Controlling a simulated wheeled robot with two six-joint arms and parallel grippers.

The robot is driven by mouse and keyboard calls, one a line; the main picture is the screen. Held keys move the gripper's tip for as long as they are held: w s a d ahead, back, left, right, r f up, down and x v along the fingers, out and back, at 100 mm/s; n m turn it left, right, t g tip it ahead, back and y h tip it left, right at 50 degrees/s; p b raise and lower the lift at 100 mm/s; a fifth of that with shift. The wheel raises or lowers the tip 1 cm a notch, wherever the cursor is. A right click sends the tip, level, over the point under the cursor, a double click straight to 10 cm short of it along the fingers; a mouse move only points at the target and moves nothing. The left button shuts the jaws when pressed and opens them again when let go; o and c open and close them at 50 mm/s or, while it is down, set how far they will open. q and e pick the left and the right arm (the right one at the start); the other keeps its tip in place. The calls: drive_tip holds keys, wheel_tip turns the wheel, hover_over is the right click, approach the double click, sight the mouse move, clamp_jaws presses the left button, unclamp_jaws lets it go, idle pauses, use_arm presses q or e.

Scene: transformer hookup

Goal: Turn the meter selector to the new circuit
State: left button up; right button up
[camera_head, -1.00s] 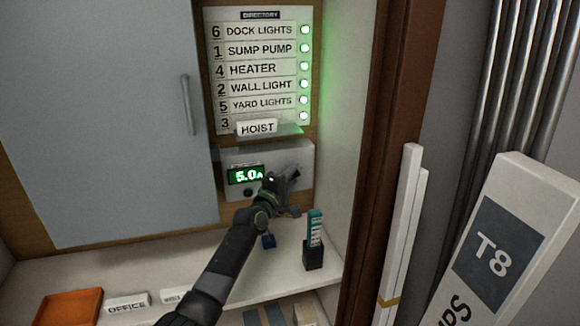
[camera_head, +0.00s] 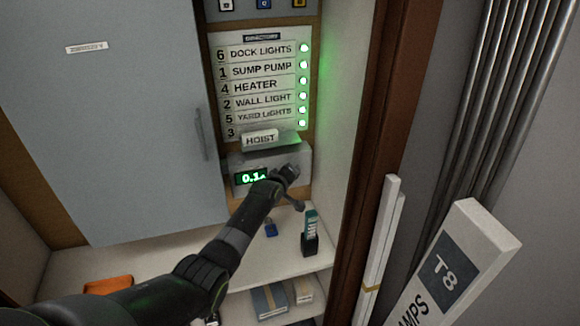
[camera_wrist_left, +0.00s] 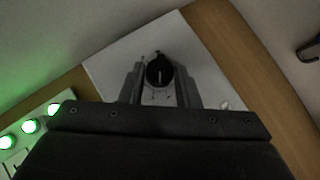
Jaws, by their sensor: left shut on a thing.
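The meter is a grey box (camera_head: 240,160) on the back board below the directory. Its green display (camera_head: 250,177) reads about 0.1. The selector is a round black knob with a pale pointer line; it shows in the left wrist view (camera_wrist_left: 160,72) on the pale meter face (camera_wrist_left: 110,70). My left gripper (camera_head: 290,172) is at the meter's right side, and in the left wrist view its two fingers (camera_wrist_left: 160,88) stand on either side of the knob, shut on it. The gripper hides the knob in the head view. My right gripper is not in view.
The directory (camera_head: 262,85) lists circuits, with several lit green lamps; a HOIST tag (camera_head: 260,139) sits at row 3. A grey cabinet door (camera_head: 110,120) is at left.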

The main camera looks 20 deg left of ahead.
use_arm(q)
drive_tip(key=shift+w+d+r+m+g+y+b, duration=0.1)
drive_tip(key=shift+w+d+m+g+y+b, duration=0.1)
drive_tip(key=shift+m+g+y+b, duration=0.7)
drive_tip(key=shift+w+d+r+m+g+y+b, duration=0.1)
drive_tip(key=shift+d+m+g+y+b, duration=0.15)
drive_tip(key=shift+m+g+y+b, duration=0.6)
drive_tip(key=shift+w+d+r+m+g+y+b, duration=0.15)
drive_tip(key=shift+m+g+y+b, duration=0.4)
drive_tip(key=shift+g+y+b, duration=0.65)
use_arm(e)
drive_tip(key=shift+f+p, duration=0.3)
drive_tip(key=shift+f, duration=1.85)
use_arm(q)
drive_tip(key=shift+f, duration=0.1)
drive_tip(key=shift+s, duration=0.1)
drive_tip(key=o, duration=1)
drive_tip(key=shift+c, duration=0.2)
drive_tip(key=shift+d, duration=0.1)
